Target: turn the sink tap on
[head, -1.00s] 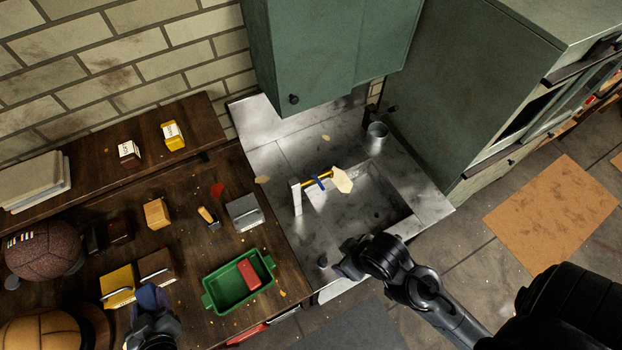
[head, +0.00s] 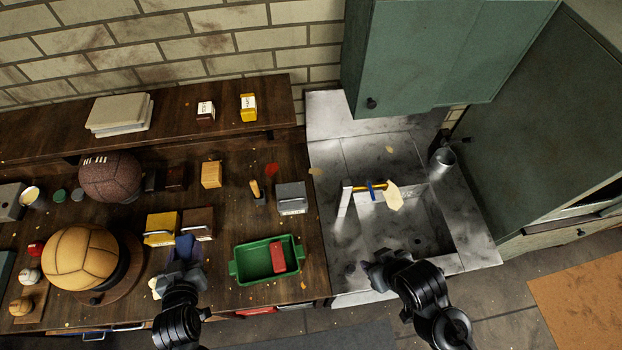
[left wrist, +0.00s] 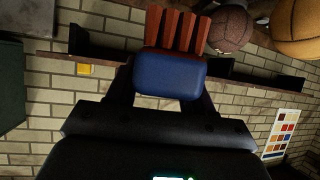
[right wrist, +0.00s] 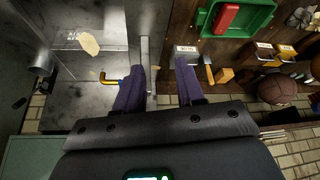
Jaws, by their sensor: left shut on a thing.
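The tap stands at the left edge of the sink basin (head: 432,222), with a pale post (head: 345,199) and a yellow bar with a blue band (head: 371,188). In the right wrist view the yellow bar (right wrist: 107,78) lies just left of my fingers. My right gripper (head: 368,272) is at the counter's front edge, apart from the tap. Its purple fingers (right wrist: 160,88) are open with nothing between them. My left gripper (head: 183,268) is over the wooden table, shut on a blue rounded thing (left wrist: 168,74).
A green tray (head: 240,272) with a red block (head: 278,256) sits left of the sink. A beige flat piece (head: 394,198) shows by the yellow bar. A metal cup (head: 443,158) stands back right. A green cabinet (head: 430,55) hangs above. Balls and boxes crowd the table.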

